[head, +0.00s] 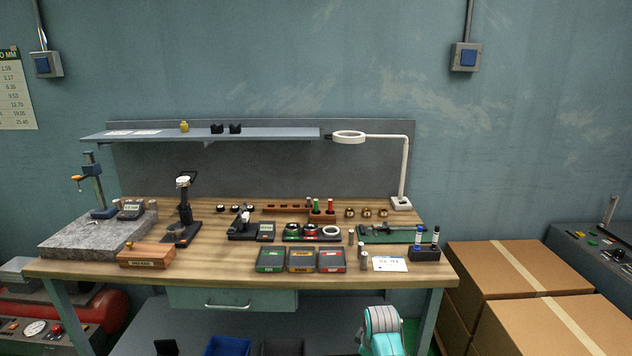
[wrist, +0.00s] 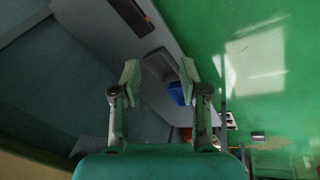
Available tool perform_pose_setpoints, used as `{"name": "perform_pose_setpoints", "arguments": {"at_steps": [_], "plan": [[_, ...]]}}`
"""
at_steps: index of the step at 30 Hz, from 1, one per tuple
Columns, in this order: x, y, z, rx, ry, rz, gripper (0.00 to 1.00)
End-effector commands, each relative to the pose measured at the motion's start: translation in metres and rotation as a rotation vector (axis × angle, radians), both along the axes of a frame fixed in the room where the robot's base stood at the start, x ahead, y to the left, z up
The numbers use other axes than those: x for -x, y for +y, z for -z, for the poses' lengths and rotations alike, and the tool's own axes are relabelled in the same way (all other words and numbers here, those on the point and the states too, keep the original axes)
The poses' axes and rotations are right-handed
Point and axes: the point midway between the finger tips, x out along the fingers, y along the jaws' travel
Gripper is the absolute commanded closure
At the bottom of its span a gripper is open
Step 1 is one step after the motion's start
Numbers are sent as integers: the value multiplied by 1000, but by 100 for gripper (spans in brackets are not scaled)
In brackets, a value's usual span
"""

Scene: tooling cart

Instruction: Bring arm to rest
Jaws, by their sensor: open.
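In the wrist view my gripper (wrist: 158,75) is open, with its two fingers apart and nothing between them. Beyond the fingers are a grey surface, a blue bin (wrist: 176,93) and a green floor (wrist: 260,60). In the head view a teal and white part of my arm (head: 382,330) shows at the bottom, in front of the workbench (head: 340,281) and below its top. The gripper's fingers do not show in the head view.
The bench top holds a grey stone plate (head: 75,240), a wooden box (head: 147,255), gauges, and green, yellow and red cases (head: 302,258). A magnifier lamp (head: 404,170) stands at the back right. Cardboard boxes (head: 500,262) are stacked to the right. Bins sit on the lower shelf.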

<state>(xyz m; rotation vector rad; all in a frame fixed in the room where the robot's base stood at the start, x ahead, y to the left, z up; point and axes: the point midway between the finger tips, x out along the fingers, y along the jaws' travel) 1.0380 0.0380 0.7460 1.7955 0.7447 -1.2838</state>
Motion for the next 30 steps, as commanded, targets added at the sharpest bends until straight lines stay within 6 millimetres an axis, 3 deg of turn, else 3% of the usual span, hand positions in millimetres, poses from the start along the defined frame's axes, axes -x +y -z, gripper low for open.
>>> {"name": "perform_pose_setpoints", "arguments": {"at_steps": [1, 6, 15, 22, 30], "plan": [[15, -2, 21, -8, -15, 22, 56], [56, -6, 69, -39, -89, 95, 56], [142, -15, 128, -107, -219, 221, 56], [216, -21, 150, -169, -316, 313, 56], [307, -26, 150, -252, -429, 413, 56]]}}
